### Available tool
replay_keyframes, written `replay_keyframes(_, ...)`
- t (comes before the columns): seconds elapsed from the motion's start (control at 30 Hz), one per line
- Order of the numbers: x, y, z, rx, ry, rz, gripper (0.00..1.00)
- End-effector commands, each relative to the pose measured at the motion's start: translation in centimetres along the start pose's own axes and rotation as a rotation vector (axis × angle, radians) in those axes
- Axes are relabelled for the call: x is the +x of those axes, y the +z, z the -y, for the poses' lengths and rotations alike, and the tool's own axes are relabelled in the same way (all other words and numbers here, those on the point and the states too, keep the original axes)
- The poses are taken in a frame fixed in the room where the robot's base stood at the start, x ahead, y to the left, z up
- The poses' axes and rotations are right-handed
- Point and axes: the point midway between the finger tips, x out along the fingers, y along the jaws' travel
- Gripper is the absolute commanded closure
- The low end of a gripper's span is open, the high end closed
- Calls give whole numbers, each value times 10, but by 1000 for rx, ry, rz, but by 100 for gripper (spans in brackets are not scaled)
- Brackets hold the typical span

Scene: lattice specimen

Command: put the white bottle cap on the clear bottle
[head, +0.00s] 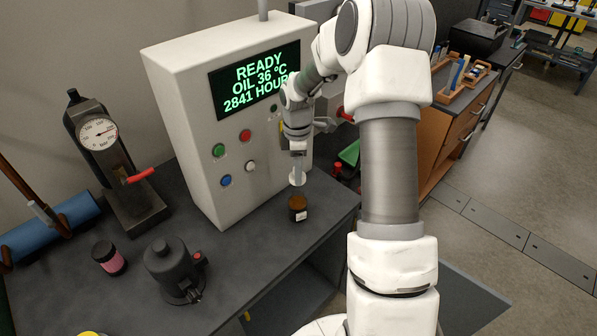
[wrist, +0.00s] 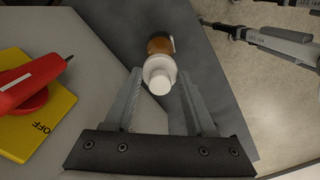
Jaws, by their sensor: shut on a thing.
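My gripper (head: 298,168) is low over the dark bench, in front of the grey control cabinet. It is shut on a white bottle cap (head: 297,179), which also shows between the fingertips in the wrist view (wrist: 160,77). Just below the cap stands a small amber-brown bottle (head: 299,209) with a white label, upright near the bench's right edge. In the wrist view the bottle (wrist: 160,46) is partly hidden behind the cap. A small gap seems to show between cap and bottle in the head view. I see no plainly clear bottle.
The control cabinet (head: 183,108) with buttons and a green display stands close behind and left of my gripper. A dark motor-like unit (head: 172,270), a pink-labelled jar (head: 108,258) and a gauge stand (head: 113,160) are further left. The bench between is clear.

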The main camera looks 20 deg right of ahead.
Motion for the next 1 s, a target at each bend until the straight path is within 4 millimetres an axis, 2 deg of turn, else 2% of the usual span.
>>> replay_keyframes(0.17, 8, 0, 0, 1, -1, 0, 95)
replay_keyframes(0.6, 48, 0, 0, 0, 0, 0, 95)
replay_keyframes(0.97, 52, 0, 0, 0, 0, 0, 95)
replay_keyframes(1.0, 52, 0, 0, 0, 0, 0, 48)
